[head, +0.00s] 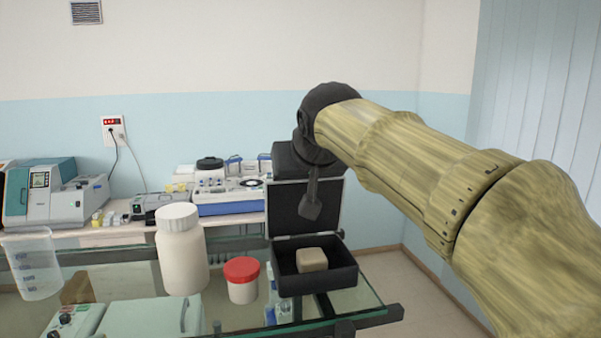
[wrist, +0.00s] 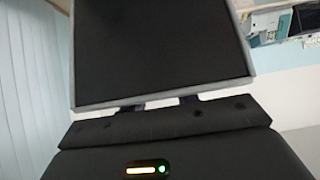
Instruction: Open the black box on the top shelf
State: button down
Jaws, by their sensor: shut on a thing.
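The black box (head: 340,278) sits on the glass shelf at its right end, with a small beige block (head: 311,259) inside. Its lid (head: 284,208) stands raised, about upright, at the back of the box, so the inside is open to view. My gripper (head: 311,207) is at the lid, with one dark finger hanging in front of the lid's inner face; it is shut on the lid. The other finger is hidden. In the wrist view the lid's dark panel with its grey rim (wrist: 160,104) fills the upper middle, close above my dark gripper body.
On the glass shelf (head: 367,303) stand a white bottle (head: 182,255), a red-capped jar (head: 242,282) just left of the box, and a clear beaker (head: 33,265). Lab machines (head: 55,195) stand on the counter behind. Open floor lies right of the shelf.

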jog(key=shift+f, duration=0.55)
jog(key=c, duration=1.2)
grip_release()
jog(key=shift+c, duration=0.2)
jog(key=shift+o, duration=1)
jog(key=shift+a+r, duration=0.1)
jog(key=shift+r, duration=0.1)
jog(key=shift+s+r, duration=0.35)
jog(key=b+v, duration=0.3)
jog(key=v, duration=1.3)
jog(key=shift+b, duration=0.3)
